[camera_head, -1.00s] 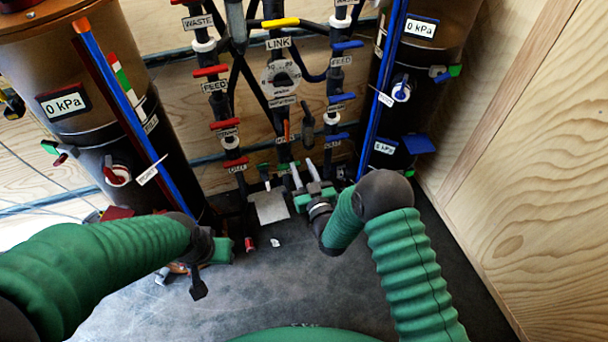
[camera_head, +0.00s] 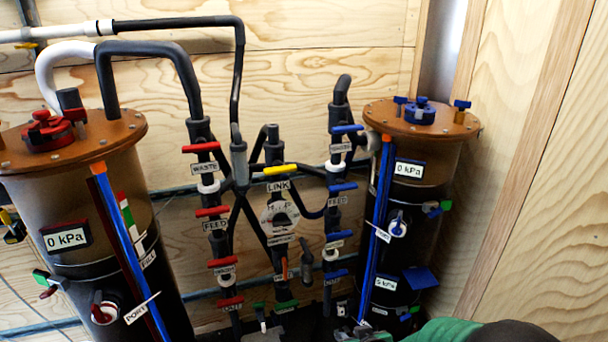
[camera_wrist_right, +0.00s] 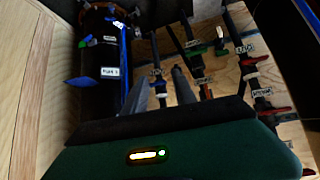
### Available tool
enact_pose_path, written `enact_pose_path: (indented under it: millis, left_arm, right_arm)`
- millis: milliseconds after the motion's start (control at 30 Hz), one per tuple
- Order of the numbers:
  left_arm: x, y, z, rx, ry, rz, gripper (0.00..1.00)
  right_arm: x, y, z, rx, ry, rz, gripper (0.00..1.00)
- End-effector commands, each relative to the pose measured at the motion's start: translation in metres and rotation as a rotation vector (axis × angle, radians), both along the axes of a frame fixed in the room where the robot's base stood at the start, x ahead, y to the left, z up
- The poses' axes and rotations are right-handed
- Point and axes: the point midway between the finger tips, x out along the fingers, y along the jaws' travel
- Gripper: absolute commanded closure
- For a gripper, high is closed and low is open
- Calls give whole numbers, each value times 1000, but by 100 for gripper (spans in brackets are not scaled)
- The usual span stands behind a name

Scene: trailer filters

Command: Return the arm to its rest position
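My right gripper (camera_head: 355,333) shows only in part at the bottom edge of the head view, with my green forearm beside it. My left arm and left gripper are outside the head view.
The red-marked tank (camera_head: 105,225) stands at left and the blue-marked tank (camera_head: 405,230) at right. Between them are pipes with red and blue valve handles and a yellow LINK handle (camera_head: 281,169). A plywood wall (camera_head: 545,200) borders the right side.

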Motion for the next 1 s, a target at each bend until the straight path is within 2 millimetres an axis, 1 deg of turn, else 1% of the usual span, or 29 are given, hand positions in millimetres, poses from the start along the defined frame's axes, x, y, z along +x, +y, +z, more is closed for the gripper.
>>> enact_pose_path:
  millis: [33,67,100,133,167,200,267,300,367,400,433,500,567,667,700,800,900,1000]
  left_arm:
    - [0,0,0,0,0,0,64]
    - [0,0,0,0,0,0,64]
    - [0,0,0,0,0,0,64]
    - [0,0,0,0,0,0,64]
    - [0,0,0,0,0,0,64]
    - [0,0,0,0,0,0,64]
    - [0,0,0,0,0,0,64]
    - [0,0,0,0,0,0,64]
    - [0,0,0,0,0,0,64]
    - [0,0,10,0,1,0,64]
    - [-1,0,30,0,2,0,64]
    - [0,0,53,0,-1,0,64]
    - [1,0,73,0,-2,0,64]
    - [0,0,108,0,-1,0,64]
    - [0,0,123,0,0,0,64]
    - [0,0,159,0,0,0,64]
    - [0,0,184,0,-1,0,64]
    - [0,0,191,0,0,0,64]
  right_arm:
    - [-27,-18,8,-13,83,-33,67]
    - [-45,-27,8,-19,139,-50,67]
    - [-67,-36,10,-25,204,-72,67]
    - [-83,-43,11,-28,250,-87,67]
    - [-99,-49,12,-31,291,-101,67]
    - [-119,-55,14,-35,345,-119,67]
    - [-148,-64,16,-36,420,-144,67]
    - [-167,-68,18,-36,468,-160,67]
    - [-196,-74,20,-34,537,-183,67]
    - [-209,-76,32,-33,569,-194,67]
    - [-206,-75,51,-33,565,-191,67]
    - [-205,-75,73,-34,566,-189,67]
    - [-205,-75,92,-35,566,-188,67]
    - [-205,-75,127,-35,565,-188,67]
    - [-204,-75,142,-35,564,-188,67]
    - [-204,-75,179,-35,564,-187,67]
    - [-204,-75,204,-35,564,-187,67]
    - [-204,-75,210,-35,564,-187,67]
